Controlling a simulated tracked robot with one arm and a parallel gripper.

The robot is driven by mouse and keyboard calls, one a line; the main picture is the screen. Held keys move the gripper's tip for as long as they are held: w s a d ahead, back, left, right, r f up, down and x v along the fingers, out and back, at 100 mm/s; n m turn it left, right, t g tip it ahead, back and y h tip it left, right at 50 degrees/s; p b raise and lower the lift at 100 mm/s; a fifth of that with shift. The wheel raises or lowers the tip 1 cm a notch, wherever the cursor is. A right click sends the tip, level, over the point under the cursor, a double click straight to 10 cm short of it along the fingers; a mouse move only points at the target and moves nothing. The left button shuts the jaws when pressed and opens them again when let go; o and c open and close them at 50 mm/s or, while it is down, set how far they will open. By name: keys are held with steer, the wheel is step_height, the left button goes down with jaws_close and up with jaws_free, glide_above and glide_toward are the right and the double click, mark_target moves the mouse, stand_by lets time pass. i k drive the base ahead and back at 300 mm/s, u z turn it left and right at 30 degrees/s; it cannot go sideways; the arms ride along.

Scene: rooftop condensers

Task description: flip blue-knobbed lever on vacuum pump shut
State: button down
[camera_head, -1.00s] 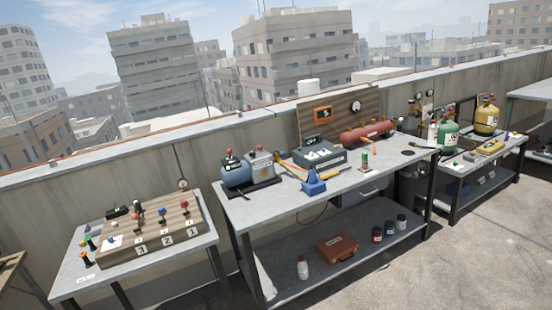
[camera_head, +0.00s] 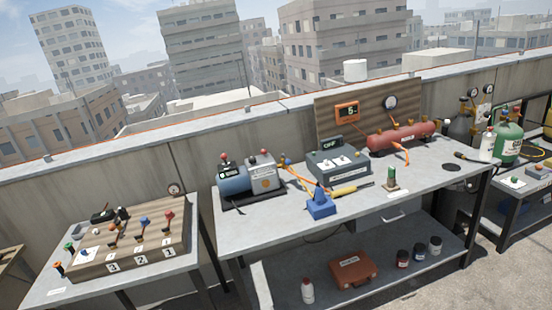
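The vacuum pump appears to be the blue cylinder with a grey block (camera_head: 263,178), on a dark base on the middle bench. Red knobs stand on its top. A small blue knob (camera_head: 287,161) shows at its right side, beside an orange hose; its lever is too small to read as open or shut. Another blue-knobbed lever (camera_head: 143,221) stands on the wooden board on the left bench, between a red-knobbed one and a dark-knobbed one. My gripper is not in view.
The middle bench (camera_head: 245,236) also holds a blue block (camera_head: 320,205), a grey switch box (camera_head: 338,163) marked OFF, a yellow-handled tool and a red tank (camera_head: 401,138). The left bench carries the wooden board (camera_head: 90,265). A narrow gap separates the benches. A parapet runs behind.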

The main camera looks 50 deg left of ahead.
mark_target(288, 161)
steer(key=u, duration=0.5)
steer(key=i, duration=1.15)
steer(key=u, duration=1.05)
steer(key=i, duration=0.4)
steer(key=u, duration=0.25)
steer(key=k, duration=0.9)
steer(key=u, duration=0.15)
steer(key=i, duration=0.9)
steer(key=z, duration=0.1)
